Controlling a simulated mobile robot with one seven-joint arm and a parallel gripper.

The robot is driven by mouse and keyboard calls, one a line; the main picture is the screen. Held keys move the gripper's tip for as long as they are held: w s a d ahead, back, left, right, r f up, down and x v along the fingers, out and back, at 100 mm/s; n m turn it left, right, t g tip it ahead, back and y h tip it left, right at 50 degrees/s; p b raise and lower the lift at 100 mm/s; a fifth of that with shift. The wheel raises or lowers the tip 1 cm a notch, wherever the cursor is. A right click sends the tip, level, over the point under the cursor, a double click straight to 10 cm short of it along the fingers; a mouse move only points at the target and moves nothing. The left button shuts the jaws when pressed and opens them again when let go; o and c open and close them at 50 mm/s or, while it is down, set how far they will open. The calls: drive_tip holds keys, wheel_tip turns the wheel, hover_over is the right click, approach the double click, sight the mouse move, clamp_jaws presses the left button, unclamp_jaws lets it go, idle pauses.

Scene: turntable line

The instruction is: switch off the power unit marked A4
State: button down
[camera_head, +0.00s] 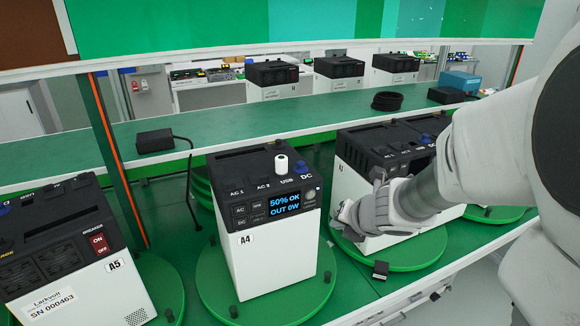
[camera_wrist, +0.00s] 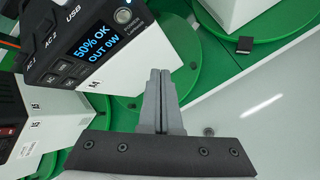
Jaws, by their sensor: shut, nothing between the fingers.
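The power unit marked A4 (camera_head: 270,250) is a white box with a black top, upright on a green round turntable (camera_head: 215,295). Its lit display (camera_head: 284,204) reads "50% OK OUT 0W". A round power button (camera_head: 309,194) is right of the display; it also shows in the wrist view (camera_wrist: 123,16), near the unit's edge. A white cylindrical piece (camera_head: 281,163) stands on the top. My gripper (camera_head: 345,213) is shut and empty, to the right of A4 and apart from it in the head view. In the wrist view its fingers (camera_wrist: 159,72) point toward the unit's side.
A unit marked A5 (camera_head: 75,280) with a red breaker switch (camera_head: 99,243) stands at left. Another unit (camera_head: 350,185) stands behind my gripper at right, partly hidden. A green shelf (camera_head: 240,123) with a black adapter (camera_head: 155,141) runs behind.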

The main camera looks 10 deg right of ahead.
drive_tip(key=p, duration=0.1)
approach(312, 200)
drive_tip(key=shift+s+f+x, duration=0.1)
drive_tip(key=shift+x, duration=0.65)
drive_tip(key=shift+s+f+x, duration=0.15)
drive_tip(key=shift+x, duration=0.6)
drive_tip(key=shift+s+f+x, duration=0.1)
drive_tip(key=shift+x, duration=0.6)
drive_tip(key=shift+w+d, duration=0.1)
drive_tip(key=shift+w, duration=0.25)
idle(0.3)
drive_tip(key=shift+w+p, duration=0.35)
drive_tip(key=shift+p, duration=0.05)
idle(0.5)
drive_tip(key=shift+s, duration=0.7)
drive_tip(key=shift+s+d, duration=0.1)
drive_tip(key=s, duration=0.2)
drive_tip(key=s+d+b, duration=0.1)
drive_tip(key=s, duration=0.1)
drive_tip(key=shift+s+d, duration=0.2)
drive_tip(key=shift+s, duration=0.1)
